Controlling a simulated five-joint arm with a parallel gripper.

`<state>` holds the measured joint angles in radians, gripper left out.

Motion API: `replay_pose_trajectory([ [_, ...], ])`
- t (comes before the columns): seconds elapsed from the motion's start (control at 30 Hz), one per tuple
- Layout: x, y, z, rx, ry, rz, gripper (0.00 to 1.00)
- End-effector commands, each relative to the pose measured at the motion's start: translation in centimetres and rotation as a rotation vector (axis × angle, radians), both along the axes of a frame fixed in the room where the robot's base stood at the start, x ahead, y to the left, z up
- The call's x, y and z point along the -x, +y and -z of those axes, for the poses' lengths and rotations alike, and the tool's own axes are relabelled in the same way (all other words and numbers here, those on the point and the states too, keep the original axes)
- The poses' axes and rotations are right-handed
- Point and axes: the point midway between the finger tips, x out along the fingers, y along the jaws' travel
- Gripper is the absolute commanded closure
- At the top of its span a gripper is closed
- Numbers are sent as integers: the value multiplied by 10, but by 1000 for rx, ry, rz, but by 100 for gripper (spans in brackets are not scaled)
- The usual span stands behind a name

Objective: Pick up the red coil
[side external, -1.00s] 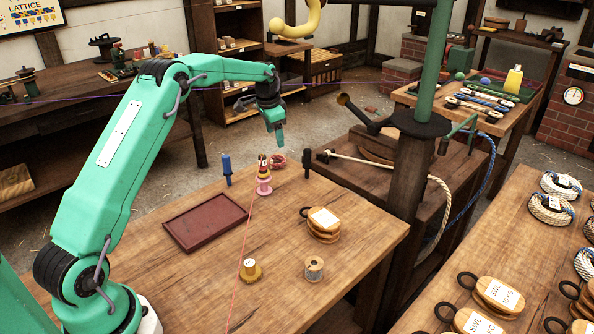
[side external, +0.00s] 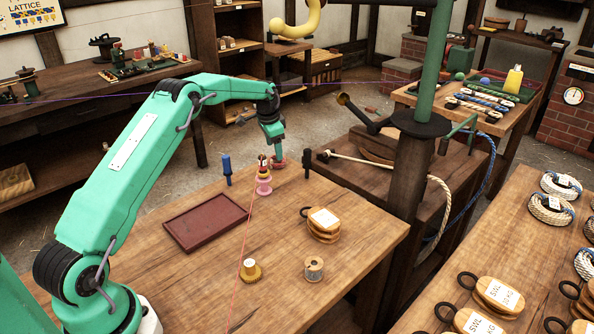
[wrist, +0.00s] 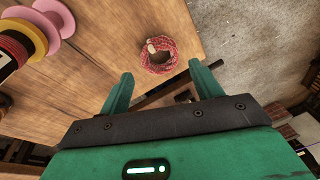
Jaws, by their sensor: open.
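The red coil (wrist: 159,55) is a small ring of red cord with a pale tag or tie, lying flat on the wooden table near its edge. In the wrist view it sits ahead of and between the two fingers of my gripper (wrist: 160,84), apart from both. My gripper is open and empty. In the side external view my gripper (side external: 278,153) hangs down right over the coil (side external: 280,163), which it partly hides. I cannot tell the exact height left between fingertips and coil there.
A pink-flanged spool stand (side external: 264,184) is close to the coil on its near side, with a thin red line running from it. A blue-handled tool (side external: 227,170) and a dark peg (side external: 306,165) stand nearby. A red tray (side external: 180,223) and wooden blocks (side external: 323,237) lie nearer.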

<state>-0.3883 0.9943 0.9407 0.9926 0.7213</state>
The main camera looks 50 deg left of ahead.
Motion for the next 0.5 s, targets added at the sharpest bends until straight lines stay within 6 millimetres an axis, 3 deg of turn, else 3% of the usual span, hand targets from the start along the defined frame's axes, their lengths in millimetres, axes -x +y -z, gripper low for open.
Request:
replay_pose_trajectory([
  [0.17, -1, 0, 6, 1, 1, 0, 35],
  [0.5, -8, 3, 42, 1, 1, 0, 35],
])
